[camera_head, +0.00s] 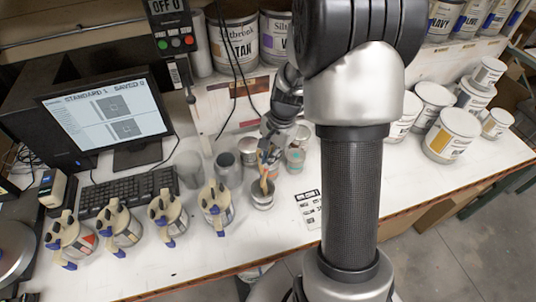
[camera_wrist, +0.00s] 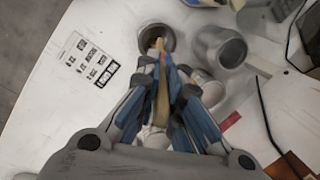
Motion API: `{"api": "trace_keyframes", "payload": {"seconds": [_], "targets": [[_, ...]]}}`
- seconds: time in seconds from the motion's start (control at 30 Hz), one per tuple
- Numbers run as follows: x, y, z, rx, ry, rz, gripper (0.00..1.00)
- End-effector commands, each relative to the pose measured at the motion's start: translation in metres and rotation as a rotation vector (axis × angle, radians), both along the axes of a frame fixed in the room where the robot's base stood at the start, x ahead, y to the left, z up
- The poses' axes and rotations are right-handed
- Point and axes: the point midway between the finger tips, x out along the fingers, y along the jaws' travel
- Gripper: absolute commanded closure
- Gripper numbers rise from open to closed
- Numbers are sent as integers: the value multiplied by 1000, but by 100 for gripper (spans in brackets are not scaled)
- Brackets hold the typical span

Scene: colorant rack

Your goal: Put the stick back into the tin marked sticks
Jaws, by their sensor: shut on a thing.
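My gripper (camera_head: 266,160) is shut on a thin wooden stick (camera_wrist: 163,98), which points downward from the fingers. In the wrist view my gripper (camera_wrist: 170,82) reaches toward a small round open tin (camera_wrist: 142,46). The stick's lower end shows against the tin's dark opening. In the head view the stick (camera_head: 264,184) stands nearly upright at the mouth of the small grey tin (camera_head: 262,201). I cannot tell how deep its tip is. No "sticks" marking is readable on the tin.
A grey metal cup (camera_head: 228,170) stands left of the tin, and it shows in the wrist view (camera_wrist: 222,47). Several dispensing canisters (camera_head: 215,207) line the front edge. A printed card (camera_head: 308,208) lies to the right. Paint cans (camera_head: 450,137) stand farther right. A keyboard (camera_head: 130,190) lies left.

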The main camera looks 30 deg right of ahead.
Motion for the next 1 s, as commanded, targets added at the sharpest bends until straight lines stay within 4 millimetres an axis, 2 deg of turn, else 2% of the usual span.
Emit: {"api": "trace_keyframes", "payload": {"seconds": [0.03,1.0], "targets": [[-1,-1,-7,0,0,-1,100],[6,7,-83,0,0,0,100]]}}
